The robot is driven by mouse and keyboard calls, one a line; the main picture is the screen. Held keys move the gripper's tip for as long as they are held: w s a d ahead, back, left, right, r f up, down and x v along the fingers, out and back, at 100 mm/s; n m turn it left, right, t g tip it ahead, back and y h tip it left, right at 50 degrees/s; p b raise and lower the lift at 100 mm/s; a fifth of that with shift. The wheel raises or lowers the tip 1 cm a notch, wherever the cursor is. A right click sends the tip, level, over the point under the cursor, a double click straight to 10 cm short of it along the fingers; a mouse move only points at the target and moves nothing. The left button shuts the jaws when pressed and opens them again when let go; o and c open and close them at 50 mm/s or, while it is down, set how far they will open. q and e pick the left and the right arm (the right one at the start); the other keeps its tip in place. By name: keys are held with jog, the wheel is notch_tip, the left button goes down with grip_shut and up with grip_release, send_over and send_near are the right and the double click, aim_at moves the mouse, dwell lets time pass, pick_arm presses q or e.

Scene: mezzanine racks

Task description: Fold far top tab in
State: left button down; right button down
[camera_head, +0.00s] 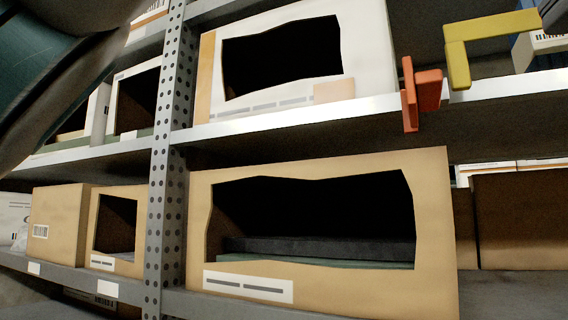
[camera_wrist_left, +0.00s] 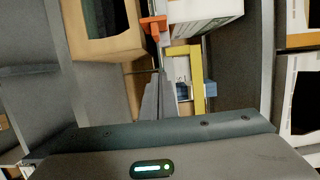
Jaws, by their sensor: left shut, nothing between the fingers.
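No part is clearly recognisable as the far top tab. An orange piece (camera_head: 421,92) and a yellow L-shaped piece (camera_head: 490,38) stick out at the upper shelf edge, right of the white box. In the left wrist view the orange piece (camera_wrist_left: 153,25) and the yellow piece (camera_wrist_left: 196,80) show beyond my left gripper (camera_wrist_left: 158,92). Its grey fingers are shut and empty, and overlap the scene beside the yellow piece; I cannot tell the gap in depth. The dark part at the head view's upper left is my arm. My right gripper is not in view.
A white box (camera_head: 370,40) with a dark opening stands on the upper shelf (camera_head: 300,121). A brown box (camera_head: 435,220) with a ragged opening stands below it. A perforated upright (camera_head: 160,200) is at the left. A blue item (camera_head: 523,52) sits behind the yellow piece.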

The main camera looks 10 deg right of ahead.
aim_at(423, 93)
pick_arm(q)
jog(key=w+p, duration=0.7)
jog(key=w, duration=0.4)
jog(key=shift+w+a, duration=0.25)
jog(key=shift+w, duration=0.05)
jog(key=shift+a+h, duration=0.15)
jog(key=shift+h, duration=0.15)
jog(key=shift+a+m+g+h, duration=0.15)
jog(key=shift+m+g+h, duration=0.15)
jog(key=shift+m+h, duration=0.3)
jog(key=shift+a, duration=0.1)
jog(key=shift+a+m+g+h+b, duration=0.1)
jog(key=shift+m+g+h+b, duration=0.35)
jog(key=shift+h, duration=0.25)
